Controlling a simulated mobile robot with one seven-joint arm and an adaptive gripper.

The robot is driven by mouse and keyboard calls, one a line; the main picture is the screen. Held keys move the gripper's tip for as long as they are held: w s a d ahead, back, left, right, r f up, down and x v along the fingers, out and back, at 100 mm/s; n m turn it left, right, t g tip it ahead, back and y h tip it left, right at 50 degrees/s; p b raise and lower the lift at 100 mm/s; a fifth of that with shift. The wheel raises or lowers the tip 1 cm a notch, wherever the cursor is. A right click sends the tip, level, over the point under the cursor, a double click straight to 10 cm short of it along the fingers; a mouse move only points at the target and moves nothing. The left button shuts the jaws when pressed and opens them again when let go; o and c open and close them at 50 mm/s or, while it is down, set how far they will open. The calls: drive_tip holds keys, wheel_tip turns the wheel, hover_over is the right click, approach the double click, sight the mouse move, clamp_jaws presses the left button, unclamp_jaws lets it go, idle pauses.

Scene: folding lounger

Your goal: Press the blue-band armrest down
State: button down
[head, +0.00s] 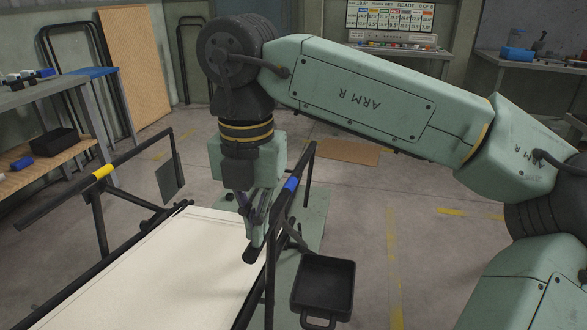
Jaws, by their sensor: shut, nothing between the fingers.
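The folding lounger has a cream panel (165,270) in a dark tube frame. Its blue-band armrest (291,184) is a dark bar on the right, sloping up and away, with a blue band near its middle. The other armrest (102,171), with a yellow band, is on the left. My gripper (256,238) points down, shut and empty, just left of the blue-band armrest in the picture. Its fingertips are near the bar's lower part and the panel's right edge. I cannot tell whether they touch the bar.
A black open tray (324,285) with a handle stands right of the lounger. A workbench (50,95) with tools is at the left. A cardboard sheet (345,151) lies on the floor behind.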

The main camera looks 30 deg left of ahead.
drive_tip(key=shift+f+b, duration=1.55)
drive_tip(key=shift+f, duration=0.65)
wheel_tip(320, 180, up, 7)
drive_tip(key=p, duration=0.5)
drive_tip(key=shift+r+p, duration=0.2)
drive_tip(key=shift+p, duration=0.2)
drive_tip(key=shift+f, duration=0.1)
drive_tip(key=shift+s, duration=0.1)
